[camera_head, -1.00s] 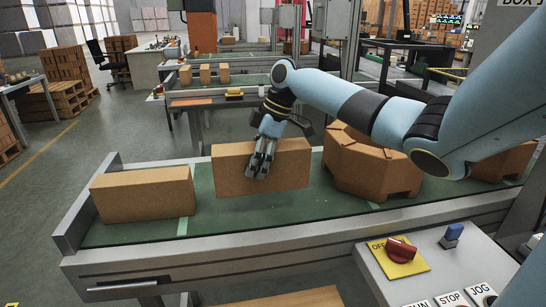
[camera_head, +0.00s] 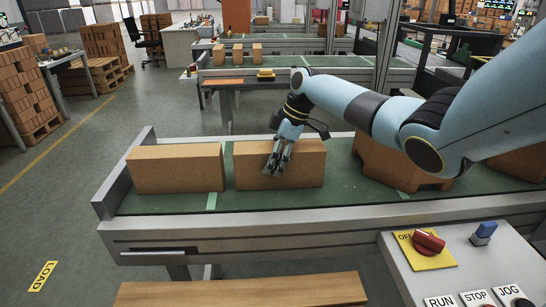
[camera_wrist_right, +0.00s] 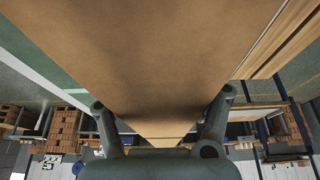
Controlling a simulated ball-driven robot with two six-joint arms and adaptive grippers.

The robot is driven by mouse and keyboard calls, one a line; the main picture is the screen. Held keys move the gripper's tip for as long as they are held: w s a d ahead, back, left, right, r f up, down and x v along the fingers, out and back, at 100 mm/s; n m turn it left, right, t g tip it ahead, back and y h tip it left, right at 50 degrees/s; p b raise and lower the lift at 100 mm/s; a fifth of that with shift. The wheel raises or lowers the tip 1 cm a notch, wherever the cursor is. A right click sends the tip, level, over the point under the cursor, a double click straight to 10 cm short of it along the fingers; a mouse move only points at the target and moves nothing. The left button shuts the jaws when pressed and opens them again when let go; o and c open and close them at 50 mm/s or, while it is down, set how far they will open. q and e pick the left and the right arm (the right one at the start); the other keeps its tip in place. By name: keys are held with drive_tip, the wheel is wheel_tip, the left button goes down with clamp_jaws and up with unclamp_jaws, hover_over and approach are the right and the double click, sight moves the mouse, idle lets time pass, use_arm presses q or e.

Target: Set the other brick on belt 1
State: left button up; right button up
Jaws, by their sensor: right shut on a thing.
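Two tan bricks are on the green near belt (camera_head: 150,207) in the head view. One brick (camera_head: 175,168) stands at the left end, left of a pale cross line. The other brick (camera_head: 305,163) is just right of that line, with a narrow gap between the two. My right gripper (camera_head: 278,168) is shut on this right-hand brick from above, its fingers over the near face. In the right wrist view this brick (camera_wrist_right: 150,60) fills the middle between the two fingers (camera_wrist_right: 158,130). Whether its underside touches the belt is hard to tell. My left gripper is not in view.
A large many-sided tan block (camera_head: 385,165) sits on the belt to the right, partly behind my right arm. A control panel (camera_head: 450,275) with a red knob and buttons stands at front right. A wooden board (camera_head: 240,290) lies below the belt's front edge.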

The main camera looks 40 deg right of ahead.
drive_tip(key=o, duration=1.8)
drive_tip(key=v, duration=1.2)
drive_tip(key=shift+s, duration=0.1)
